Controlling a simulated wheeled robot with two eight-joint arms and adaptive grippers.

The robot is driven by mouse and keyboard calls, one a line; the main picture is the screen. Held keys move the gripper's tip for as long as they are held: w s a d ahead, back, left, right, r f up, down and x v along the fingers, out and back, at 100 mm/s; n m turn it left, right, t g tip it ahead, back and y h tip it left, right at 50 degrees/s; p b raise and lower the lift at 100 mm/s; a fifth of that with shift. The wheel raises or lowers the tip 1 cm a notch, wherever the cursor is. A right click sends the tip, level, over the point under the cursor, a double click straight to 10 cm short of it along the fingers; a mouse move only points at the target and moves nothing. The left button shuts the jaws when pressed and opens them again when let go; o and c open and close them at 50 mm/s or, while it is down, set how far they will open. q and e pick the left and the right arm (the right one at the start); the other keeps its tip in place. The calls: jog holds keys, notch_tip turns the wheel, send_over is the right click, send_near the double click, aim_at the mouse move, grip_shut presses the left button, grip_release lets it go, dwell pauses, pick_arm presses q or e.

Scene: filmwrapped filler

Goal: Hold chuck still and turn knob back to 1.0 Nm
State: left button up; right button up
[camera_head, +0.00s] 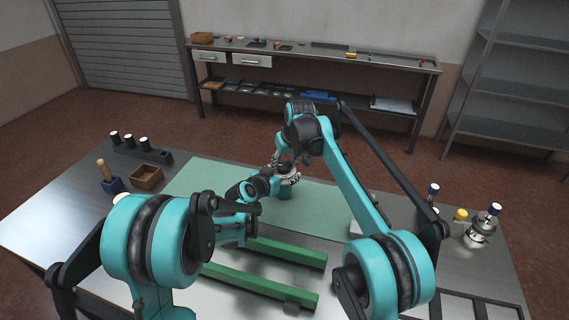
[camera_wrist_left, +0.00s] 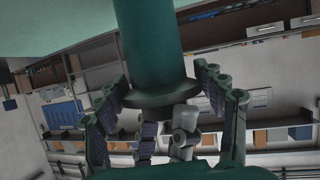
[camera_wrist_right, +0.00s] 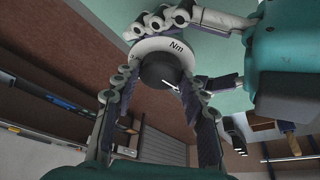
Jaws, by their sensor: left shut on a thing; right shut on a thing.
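A green cylindrical device stands upright on the mat; its body, the chuck (camera_head: 285,193), shows at the table's middle and as a dark green cylinder with a flange in the left wrist view (camera_wrist_left: 150,45). In the right wrist view its top has a white dial ring (camera_wrist_right: 172,47) marked "Nm" and a black knob (camera_wrist_right: 158,70) with a white pointer line. No numbers are legible. My left gripper (camera_wrist_left: 165,95) is shut on the chuck from the side. My right gripper (camera_wrist_right: 163,95) is above, pointing down, its fingers shut around the knob.
Green rails (camera_head: 260,284) lie on the near table. A brown box (camera_head: 147,177), a blue holder (camera_head: 113,185) and a black rack (camera_head: 140,152) stand left. A metal fixture (camera_head: 481,232) and a yellow-topped piece (camera_head: 460,215) stand right. The green mat (camera_head: 205,180) is largely clear.

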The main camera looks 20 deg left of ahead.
jog(key=o, duration=1.2)
jog(key=shift+c, duration=0.2)
jog(key=v, duration=1.2)
jog(key=shift+w, duration=0.1)
pick_arm(q)
jog(key=o, duration=1.5)
